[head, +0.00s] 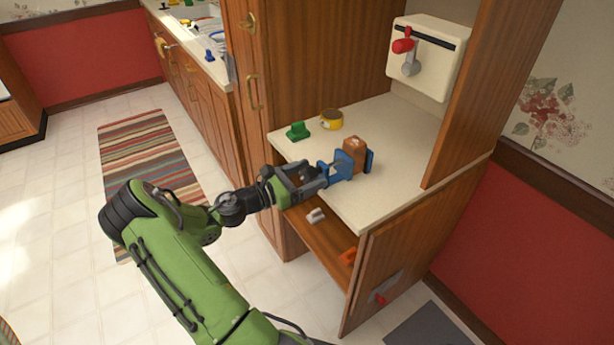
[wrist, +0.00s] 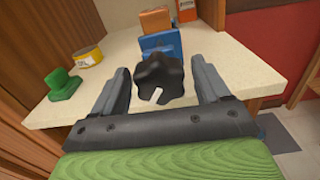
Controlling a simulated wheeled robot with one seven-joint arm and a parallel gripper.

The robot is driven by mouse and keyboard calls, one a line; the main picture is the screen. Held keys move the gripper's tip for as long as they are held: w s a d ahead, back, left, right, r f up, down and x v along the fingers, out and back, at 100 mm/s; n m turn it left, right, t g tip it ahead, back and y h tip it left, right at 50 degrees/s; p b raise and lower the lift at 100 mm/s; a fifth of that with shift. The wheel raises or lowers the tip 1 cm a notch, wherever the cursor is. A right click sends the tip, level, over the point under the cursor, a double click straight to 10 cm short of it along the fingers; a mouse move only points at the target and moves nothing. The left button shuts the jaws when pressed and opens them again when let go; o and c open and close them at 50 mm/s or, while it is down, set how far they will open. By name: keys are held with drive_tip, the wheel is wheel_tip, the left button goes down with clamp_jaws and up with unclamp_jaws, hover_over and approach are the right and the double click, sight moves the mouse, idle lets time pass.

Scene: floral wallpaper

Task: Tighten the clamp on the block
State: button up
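A blue clamp (head: 338,168) stands on the light countertop (head: 390,197), with a brown block (head: 354,149) between its blue jaws. I cannot tell whether the jaws press on the block. In the wrist view the clamp (wrist: 160,43) and block (wrist: 155,20) are straight ahead. The clamp's black knob (wrist: 160,78) points toward me with a white mark on it. My gripper (head: 312,177) is at the knob; in the wrist view its fingers (wrist: 163,88) are apart, one on each side of the knob, with gaps visible.
A green object (head: 298,131) and a yellow tin (head: 331,119) stand left of the clamp. A white box with a red-knobbed lever (head: 403,45) hangs behind. A shelf under the counter holds a small white item (head: 316,215) and an orange one (head: 348,256).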

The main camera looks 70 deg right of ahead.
drive_tip(key=c, duration=0.9)
drive_tip(key=shift+o, duration=0.2)
drive_tip(key=shift+r+m+p, duration=0.1)
drive_tip(key=shift+m+p, duration=0.5)
drive_tip(key=shift+m, duration=0.5)
drive_tip(key=m, duration=0.2)
drive_tip(key=shift+m, duration=0.4)
drive_tip(key=o, duration=1)
drive_tip(key=p+v, duration=0.2)
drive_tip(key=v, duration=1.4)
drive_tip(key=shift+p, duration=0.3)
drive_tip(key=shift+d, duration=0.1)
